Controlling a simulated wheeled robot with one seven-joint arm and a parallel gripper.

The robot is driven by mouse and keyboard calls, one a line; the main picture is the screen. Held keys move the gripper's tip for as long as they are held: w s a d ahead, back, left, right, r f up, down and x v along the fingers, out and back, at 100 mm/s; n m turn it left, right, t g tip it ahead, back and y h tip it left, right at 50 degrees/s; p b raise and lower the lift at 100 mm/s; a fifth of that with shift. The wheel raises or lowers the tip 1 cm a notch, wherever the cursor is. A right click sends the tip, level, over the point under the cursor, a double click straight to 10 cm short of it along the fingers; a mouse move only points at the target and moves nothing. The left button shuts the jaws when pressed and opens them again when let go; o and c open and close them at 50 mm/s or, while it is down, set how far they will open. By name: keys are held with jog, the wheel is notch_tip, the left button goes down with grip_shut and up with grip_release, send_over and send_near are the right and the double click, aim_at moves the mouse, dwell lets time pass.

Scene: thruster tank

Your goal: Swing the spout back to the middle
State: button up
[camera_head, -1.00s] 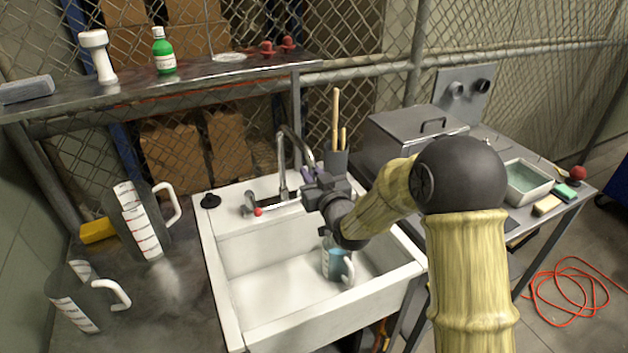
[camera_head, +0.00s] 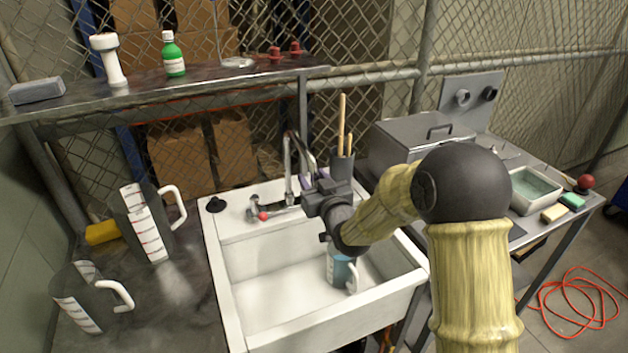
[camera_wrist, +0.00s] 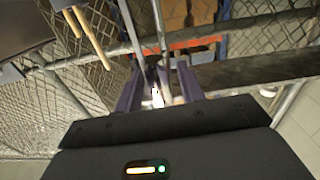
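The metal spout (camera_head: 289,165) rises from the tap at the back of the white sink (camera_head: 290,290). It arches at the top and bends right, towards my gripper (camera_head: 307,181). The tap's red-tipped lever (camera_head: 263,216) is left of the spout's foot. In the wrist view, my gripper (camera_wrist: 160,80) has its two purple fingers apart. A thin metal tube of the spout (camera_wrist: 161,30) runs down between them, with gaps that suggest no firm grip. The spout's outlet end is partly hidden by my gripper in the head view.
A blue mug (camera_head: 341,270) stands in the sink below my arm. A holder (camera_head: 341,166) with wooden sticks is close behind my gripper. Clear jugs (camera_head: 145,222) stand on the left counter. A metal box (camera_head: 420,135) is on the right. The sink's left part is clear.

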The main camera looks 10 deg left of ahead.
jog(key=b+v, duration=0.5)
jog(key=v, duration=1.2)
jog(key=shift+s, duration=0.2)
jog(key=shift+d, duration=0.1)
jog(key=d+f+m+g+h+p, duration=0.45)
jog(key=d+h, duration=0.35)
jog(key=d, duration=0.5)
jog(key=s+d+m+g+h+p, duration=0.1)
jog(key=s+d+g+p, duration=0.1)
jog(key=s, duration=0.4)
jog(key=s+d+f+m+g+h+p, duration=0.1)
jog(key=s+d+m+g, duration=0.1)
jog(key=s+d+g, duration=0.3)
jog(key=shift+s+d+f+h+p, duration=0.25)
jog(key=shift+s+d+h+p, duration=0.1)
jog(key=shift+s+d, duration=0.55)
